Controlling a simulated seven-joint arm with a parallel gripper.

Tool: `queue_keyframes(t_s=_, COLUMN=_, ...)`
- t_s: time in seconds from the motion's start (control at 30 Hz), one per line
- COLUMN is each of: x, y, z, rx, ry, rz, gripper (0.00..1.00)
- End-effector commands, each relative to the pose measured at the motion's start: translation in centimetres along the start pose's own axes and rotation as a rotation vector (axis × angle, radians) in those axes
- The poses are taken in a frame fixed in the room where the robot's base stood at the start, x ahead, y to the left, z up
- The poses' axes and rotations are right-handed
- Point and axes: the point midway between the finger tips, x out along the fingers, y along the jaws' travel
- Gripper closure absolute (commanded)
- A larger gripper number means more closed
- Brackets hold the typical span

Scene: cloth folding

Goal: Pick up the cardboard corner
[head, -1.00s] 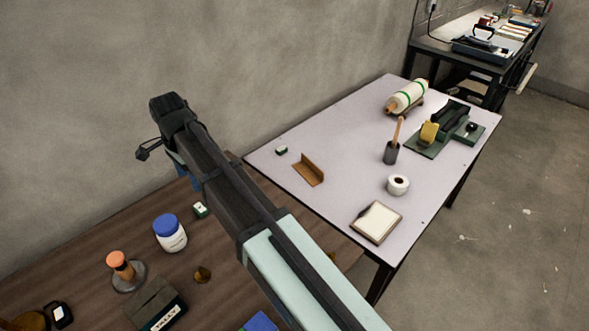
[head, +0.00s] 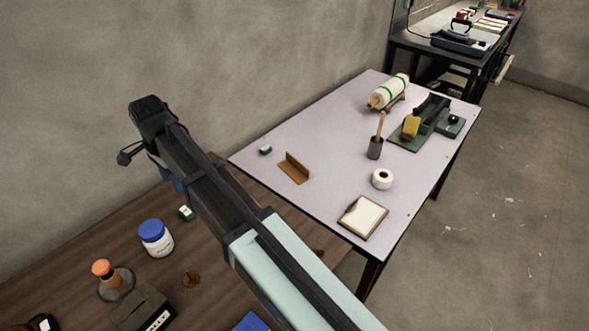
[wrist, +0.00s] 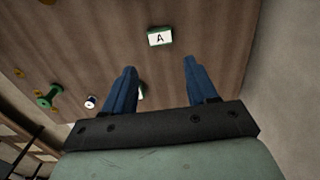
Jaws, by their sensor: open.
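The cardboard corner (head: 294,168) is a small brown L-shaped piece. In the head view it lies on the light-topped table, near that table's left end, with one flap standing up. My gripper shows in the wrist view (wrist: 160,92) with two blue fingers spread apart and nothing between them. It is over the brown wooden table, to the left of the cardboard corner and apart from it. In the head view my arm hides most of the gripper. The cardboard corner is not in the wrist view.
A blue-lidded jar (head: 155,238) stands on the wooden table (head: 75,262). A wall runs behind.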

Motion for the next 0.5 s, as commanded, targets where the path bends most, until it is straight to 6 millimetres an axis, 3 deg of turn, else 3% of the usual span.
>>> queue_keyframes(t_s=0.23, x=0.00, y=-0.01, z=0.00, rx=0.000, ry=0.000, rz=0.000, gripper=0.66)
queue_keyframes(t_s=0.5, x=0.00, y=0.05, z=-0.42, rx=0.006, ry=0.000, rz=0.000, gripper=0.66)
